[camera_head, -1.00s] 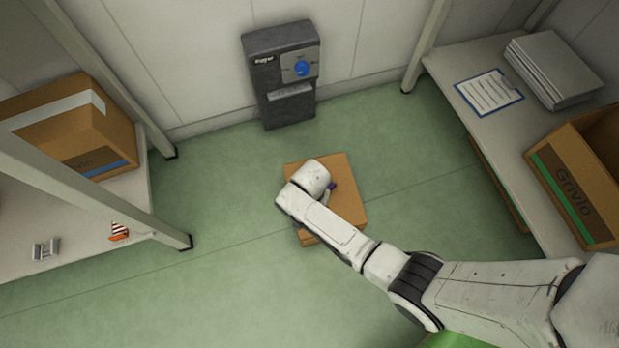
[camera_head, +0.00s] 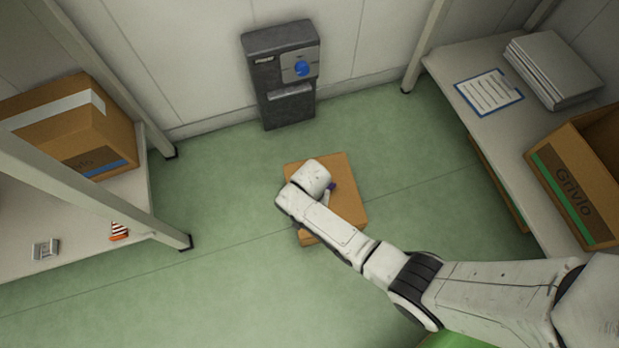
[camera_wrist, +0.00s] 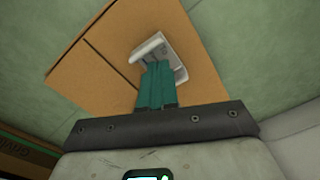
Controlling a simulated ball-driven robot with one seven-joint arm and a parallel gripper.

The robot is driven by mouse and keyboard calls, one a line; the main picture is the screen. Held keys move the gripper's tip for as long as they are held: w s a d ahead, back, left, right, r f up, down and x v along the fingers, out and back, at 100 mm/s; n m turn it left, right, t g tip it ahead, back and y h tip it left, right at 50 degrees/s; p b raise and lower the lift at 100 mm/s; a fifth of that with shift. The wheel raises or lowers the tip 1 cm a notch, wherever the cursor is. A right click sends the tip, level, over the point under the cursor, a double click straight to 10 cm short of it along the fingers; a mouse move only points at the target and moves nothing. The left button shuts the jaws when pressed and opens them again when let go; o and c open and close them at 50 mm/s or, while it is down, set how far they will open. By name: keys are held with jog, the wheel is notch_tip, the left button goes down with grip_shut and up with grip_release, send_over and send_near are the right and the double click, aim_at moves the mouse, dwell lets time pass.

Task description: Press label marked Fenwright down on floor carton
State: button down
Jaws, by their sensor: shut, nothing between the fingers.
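The floor carton (camera_head: 345,185) is a closed brown box on the green floor, partly covered by my arm in the head view. Its top also shows in the wrist view (camera_wrist: 105,55). A pale label (camera_wrist: 149,47) lies on the carton top, and its left edge looks raised or curled. Its print cannot be read, so I cannot confirm the name Fenwright. A small purple patch (camera_head: 331,186) shows beside my wrist. My gripper (camera_wrist: 157,66) has its teal fingers together, tips over the label's lower part, seemingly touching it. The fingers hide part of the label.
A dark machine with a blue knob (camera_head: 302,68) stands at the wall. A left shelf holds a brown box (camera_head: 100,135) and a small striped cone (camera_head: 118,231). The right table carries a clipboard (camera_head: 488,92), stacked sheets and a Grivlo box (camera_head: 570,185). Floor around the carton is clear.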

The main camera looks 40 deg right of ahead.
jog(key=shift+f+b, duration=0.55)
jog(key=shift+f, duration=0.25)
jog(key=shift+r, duration=0.15)
dwell(0.7)
notch_tip(320, 180, up, 7)
jog(key=p, duration=0.7)
dwell(0.6)
